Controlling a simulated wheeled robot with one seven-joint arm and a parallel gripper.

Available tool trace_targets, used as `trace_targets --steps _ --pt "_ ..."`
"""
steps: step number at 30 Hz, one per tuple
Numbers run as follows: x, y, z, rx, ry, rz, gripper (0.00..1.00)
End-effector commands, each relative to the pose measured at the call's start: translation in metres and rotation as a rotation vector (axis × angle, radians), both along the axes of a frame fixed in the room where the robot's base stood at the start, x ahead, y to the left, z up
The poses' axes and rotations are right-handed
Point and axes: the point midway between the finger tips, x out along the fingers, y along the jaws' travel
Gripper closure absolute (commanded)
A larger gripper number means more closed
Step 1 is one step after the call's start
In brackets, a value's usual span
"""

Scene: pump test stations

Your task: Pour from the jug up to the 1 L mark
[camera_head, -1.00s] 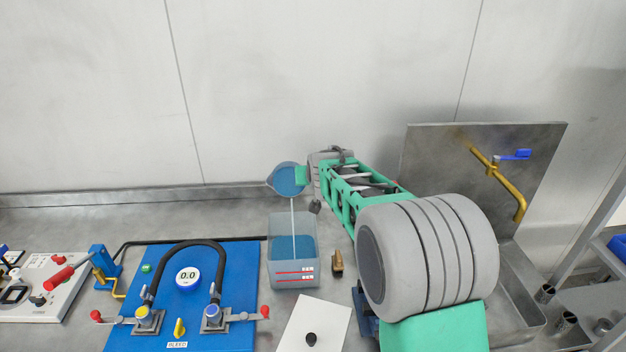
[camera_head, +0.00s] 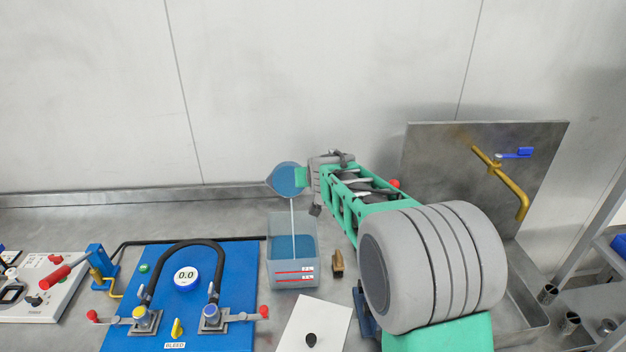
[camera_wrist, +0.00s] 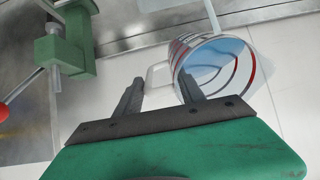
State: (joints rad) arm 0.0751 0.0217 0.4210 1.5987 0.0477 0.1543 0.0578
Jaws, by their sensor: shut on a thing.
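The jug (camera_head: 285,179) is held tilted above the clear tank, with blue liquid inside. A thin stream (camera_head: 292,218) falls from it into the tank. The clear tank (camera_head: 306,264) stands on the bench, partly filled with blue liquid, with red mark lines and small labels low on its front; I cannot read the labels. In the wrist view the jug (camera_wrist: 216,62) shows its open mouth, blue liquid and red bands, with its handle between my fingers. My gripper (camera_wrist: 162,92) is shut on the jug's handle. In the head view my arm partly hides the gripper.
A blue pump board (camera_head: 240,290) with a black hose and a gauge reading 0.0 is left of the tank. A small brown object (camera_head: 337,263) and a white sheet (camera_head: 314,326) lie close by. A brass tap (camera_head: 508,188) is over the sink at right.

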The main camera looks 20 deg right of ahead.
Motion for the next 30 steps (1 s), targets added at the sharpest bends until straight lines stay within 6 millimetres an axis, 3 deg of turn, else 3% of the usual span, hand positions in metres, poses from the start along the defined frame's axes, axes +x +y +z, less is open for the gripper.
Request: trace_targets --steps 30 --pt "-0.0002 0.0003 -0.0009 -0.007 -0.056 0.000 1.00"
